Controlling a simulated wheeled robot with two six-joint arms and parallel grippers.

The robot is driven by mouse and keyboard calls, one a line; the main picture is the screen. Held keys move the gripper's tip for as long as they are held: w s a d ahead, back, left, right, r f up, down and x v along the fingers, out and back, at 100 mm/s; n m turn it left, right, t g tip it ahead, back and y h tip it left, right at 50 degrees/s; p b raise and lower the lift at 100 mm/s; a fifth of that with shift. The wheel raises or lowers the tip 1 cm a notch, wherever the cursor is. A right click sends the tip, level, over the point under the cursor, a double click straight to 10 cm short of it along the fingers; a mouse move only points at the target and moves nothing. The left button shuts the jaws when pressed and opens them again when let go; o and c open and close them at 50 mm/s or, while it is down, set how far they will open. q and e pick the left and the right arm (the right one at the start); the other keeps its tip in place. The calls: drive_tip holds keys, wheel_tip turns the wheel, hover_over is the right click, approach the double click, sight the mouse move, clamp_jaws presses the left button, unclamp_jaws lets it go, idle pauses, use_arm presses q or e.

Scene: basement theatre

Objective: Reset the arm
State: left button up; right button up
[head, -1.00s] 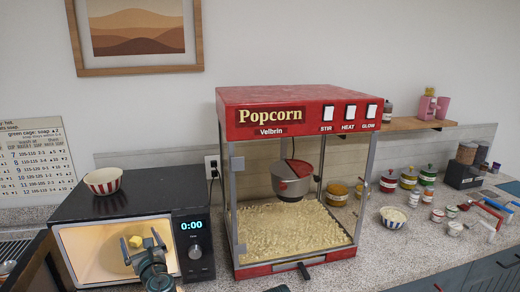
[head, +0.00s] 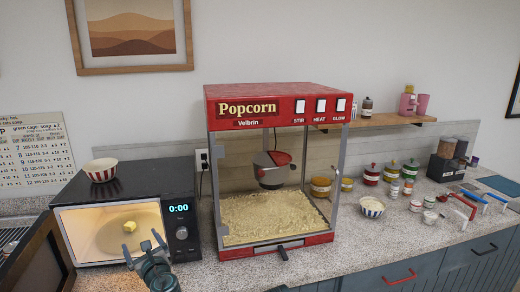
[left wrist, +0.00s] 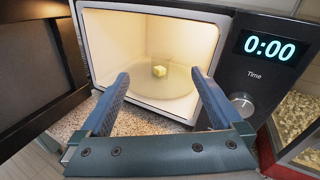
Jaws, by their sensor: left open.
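My left gripper (head: 146,248) is open and empty in front of the lit microwave (head: 187,221). In the left wrist view its two blue fingers (left wrist: 158,88) stand apart, with nothing between them. The microwave door (head: 38,262) stands open to the left, and the display reads 0:00. My right gripper is not in view.
A red popcorn machine (head: 281,242) full of popcorn stands right of the microwave. A striped bowl (head: 101,171) sits on top of the microwave. Another striped bowl (head: 372,208), jars (head: 371,175) and scoops (head: 466,205) stand on the counter further right. The counter front near the popcorn machine is clear.

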use_arm(q)
drive_tip(key=s+d+f+n+g+h, duration=0.2)
drive_tip(key=s+d+f+n+g, duration=0.1)
drive_tip(key=d+f+n, duration=0.3)
drive_tip(key=s+d+f+n+g+h, duration=0.1)
drive_tip(key=s+d+f+n+g, duration=0.25)
drive_tip(key=f+n, duration=0.45)
drive_tip(key=s+d+f+n+g+h, duration=0.3)
drive_tip(key=s+d+f+n, duration=0.1)
drive_tip(key=s+d, duration=0.3)
drive_tip(key=s+d+f+n+g+h+b, duration=0.1)
drive_tip(key=s+d+f+n+g+h, duration=0.2)
drive_tip(key=d, duration=0.9)
drive_tip(key=s+f+n+g, duration=0.1)
drive_tip(key=s, duration=0.2)
drive_tip(key=shift+s+d+f+n+h, duration=0.15)
drive_tip(key=shift+s+f+n+h, duration=0.05)
drive_tip(key=shift+s+n+h, duration=0.15)
drive_tip(key=shift+g, duration=0.25)
